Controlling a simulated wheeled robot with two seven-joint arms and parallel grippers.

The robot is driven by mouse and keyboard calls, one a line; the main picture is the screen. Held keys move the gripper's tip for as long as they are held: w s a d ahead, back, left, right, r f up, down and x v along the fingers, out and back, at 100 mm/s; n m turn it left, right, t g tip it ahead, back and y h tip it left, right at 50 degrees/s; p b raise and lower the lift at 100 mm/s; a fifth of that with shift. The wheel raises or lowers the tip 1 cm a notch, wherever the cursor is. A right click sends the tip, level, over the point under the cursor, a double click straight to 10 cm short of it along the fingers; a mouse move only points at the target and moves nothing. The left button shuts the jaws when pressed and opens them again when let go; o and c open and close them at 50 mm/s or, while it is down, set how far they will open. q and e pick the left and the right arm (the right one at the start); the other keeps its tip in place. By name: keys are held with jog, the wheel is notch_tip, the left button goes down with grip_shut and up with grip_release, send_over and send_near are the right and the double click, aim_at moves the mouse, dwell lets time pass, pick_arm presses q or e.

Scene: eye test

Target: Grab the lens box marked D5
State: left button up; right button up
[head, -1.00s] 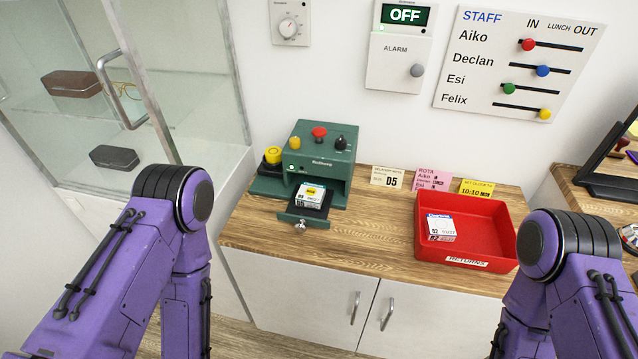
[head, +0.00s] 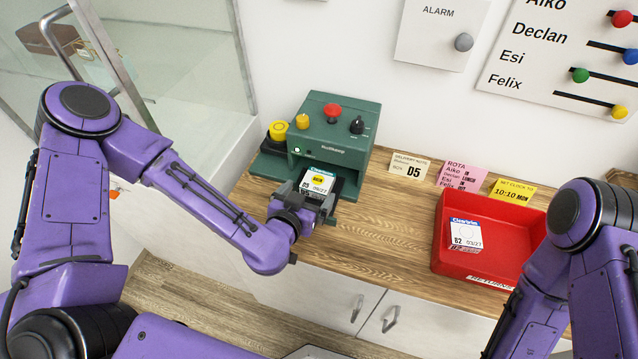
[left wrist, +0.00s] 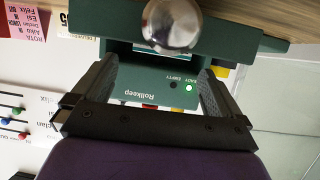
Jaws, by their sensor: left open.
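The lens box (head: 318,184) is white with a teal band and a yellow patch. Its marking looks like D5 03/27. It sits in the pulled-out drawer of the green Rollkeep machine (head: 345,133). My left gripper (head: 308,199) is open at the front of the drawer, close to the box; contact cannot be told. In the left wrist view the open fingers (left wrist: 158,72) stand before the upside-down machine front (left wrist: 150,75), with the silver drawer knob (left wrist: 172,24) above them in the picture. The box does not show clearly there. My right gripper is out of view.
A red returns tray (head: 492,262) holds another white box (head: 465,238), whose marking ends in 2. A glass cabinet (head: 185,60) is at left. My right arm is beside the tray.

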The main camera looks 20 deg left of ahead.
aim_at(317, 181)
pick_arm(q)
jog(key=p+x, duration=0.1)
jog(key=x, duration=0.5)
jog(key=c, duration=0.9)
jog(key=shift+c, duration=0.2)
